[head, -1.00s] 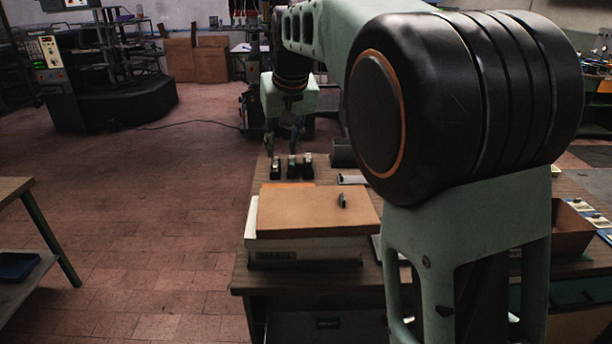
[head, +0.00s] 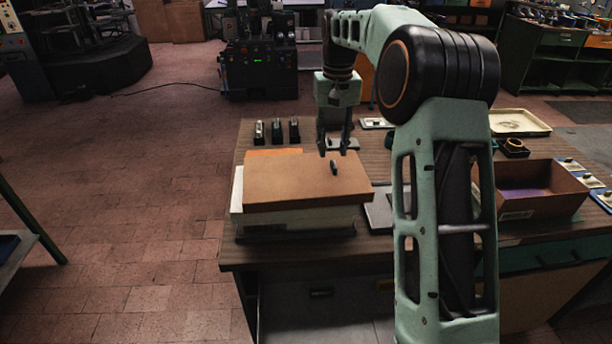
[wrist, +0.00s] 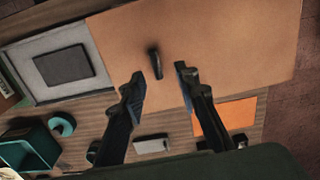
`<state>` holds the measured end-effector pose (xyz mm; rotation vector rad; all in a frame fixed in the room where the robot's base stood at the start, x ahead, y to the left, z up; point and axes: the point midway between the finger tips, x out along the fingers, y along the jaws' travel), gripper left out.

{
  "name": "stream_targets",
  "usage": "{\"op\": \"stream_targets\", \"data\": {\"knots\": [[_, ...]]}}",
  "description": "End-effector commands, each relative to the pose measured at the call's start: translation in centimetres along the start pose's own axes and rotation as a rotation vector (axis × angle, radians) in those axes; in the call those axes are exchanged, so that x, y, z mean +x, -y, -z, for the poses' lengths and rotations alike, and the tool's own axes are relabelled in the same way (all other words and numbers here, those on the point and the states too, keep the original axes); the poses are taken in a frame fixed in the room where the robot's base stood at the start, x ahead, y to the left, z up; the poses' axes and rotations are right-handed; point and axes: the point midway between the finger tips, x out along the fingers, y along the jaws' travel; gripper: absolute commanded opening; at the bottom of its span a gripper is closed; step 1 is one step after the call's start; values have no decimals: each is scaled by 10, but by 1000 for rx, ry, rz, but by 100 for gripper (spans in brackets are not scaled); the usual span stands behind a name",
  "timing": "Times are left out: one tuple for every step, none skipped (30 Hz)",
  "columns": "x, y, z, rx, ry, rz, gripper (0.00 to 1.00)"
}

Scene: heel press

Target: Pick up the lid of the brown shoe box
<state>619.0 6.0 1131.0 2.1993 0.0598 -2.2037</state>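A flat brown lid (head: 295,182) with a small dark upright knob (head: 333,167) lies on a pale box (head: 290,218) near the table's front left. The lid fills the upper middle of the wrist view (wrist: 215,45), with its knob there (wrist: 155,61). My gripper (head: 333,150) points down over the lid's right part, close to the knob. In the wrist view my gripper (wrist: 161,74) is open and empty, with its fingers apart and the knob just beyond the gap between the tips. An open brown box (head: 535,192) without a lid stands at the table's right.
Several small dark, pale-topped items (head: 276,130) stand behind the lid. A grey tray (wrist: 40,75) with a dark pad lies beside the lid in the wrist view. A pale tray (head: 518,122) lies at the back right. Floor to the left is open.

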Motion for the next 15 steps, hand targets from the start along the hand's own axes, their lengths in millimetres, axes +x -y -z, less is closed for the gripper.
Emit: {"op": "stream_targets", "data": {"knots": [[3, 0, 0, 0, 0, 0, 29], [5, -1, 0, 0, 0, 0, 29], [9, -2, 0, 0, 1, 0, 29], [13, -2, -1, 0, 2, 0, 29], [17, -3, -1, 0, 2, 0, 29], [24, -5, -1, 0, 3, 0, 29], [28, -6, -1, 0, 3, 0, 29], [33, -7, -1, 0, 2, 0, 29], [39, -6, -1, 0, 3, 0, 29], [43, -6, 0, 0, 2, 0, 29], [46, -6, 0, 0, 1, 0, 29], [49, -6, 0, 0, 1, 0, 29], [51, -6, 0, 0, 0, 0, 29], [53, -6, 0, 0, -1, 0, 29], [54, -6, 0, 0, -1, 0, 29]]}}
